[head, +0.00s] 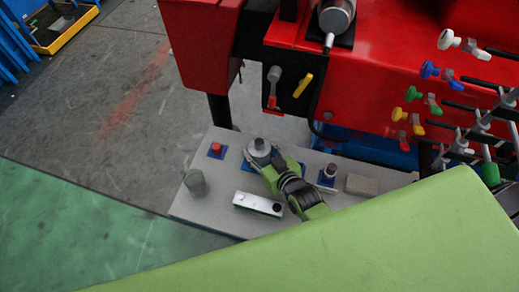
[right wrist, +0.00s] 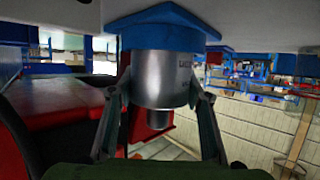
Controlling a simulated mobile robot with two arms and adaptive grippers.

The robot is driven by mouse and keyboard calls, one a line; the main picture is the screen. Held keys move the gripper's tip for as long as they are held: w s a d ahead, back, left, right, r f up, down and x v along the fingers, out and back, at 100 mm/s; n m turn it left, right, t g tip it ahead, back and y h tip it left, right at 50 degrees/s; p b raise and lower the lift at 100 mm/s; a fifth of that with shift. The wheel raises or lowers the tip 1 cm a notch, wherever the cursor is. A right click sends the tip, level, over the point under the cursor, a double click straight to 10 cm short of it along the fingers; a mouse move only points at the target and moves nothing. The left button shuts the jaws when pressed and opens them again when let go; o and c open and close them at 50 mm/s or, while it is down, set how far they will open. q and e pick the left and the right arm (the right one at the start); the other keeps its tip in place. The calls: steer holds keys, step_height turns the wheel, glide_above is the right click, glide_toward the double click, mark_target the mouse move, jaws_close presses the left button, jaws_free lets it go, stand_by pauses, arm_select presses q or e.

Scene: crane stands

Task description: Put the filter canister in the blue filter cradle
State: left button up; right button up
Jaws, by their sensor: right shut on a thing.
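The filter canister (head: 258,148) is a short silver cylinder with a smaller knob on top, on the grey table. It also shows in the right wrist view (right wrist: 162,78), which looks upside down. The blue filter cradle (head: 247,166) is under it, mostly hidden in the head view. In the right wrist view the cradle (right wrist: 165,22) meets the canister's end, and its blue collar seems to surround that end; how deep it sits is hidden. My right gripper (head: 268,160) is shut on the canister, a finger on each side. My left gripper is not in view.
On the grey table (head: 185,208) are a red button (head: 216,148) on a blue base, a grey-green cylinder (head: 195,182), a white-and-green box (head: 257,204), a small cylinder (head: 329,171) and a beige block (head: 361,185). The red crane (head: 385,60) with levers stands behind.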

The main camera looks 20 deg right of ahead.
steer(key=o, duration=1.5)
steer(key=shift+f, duration=0.1)
steer(key=shift+c, duration=0.2)
steer(key=v, duration=1.2)
steer(key=shift+r+b, duration=0.25)
steer(key=shift+b, duration=0.15)
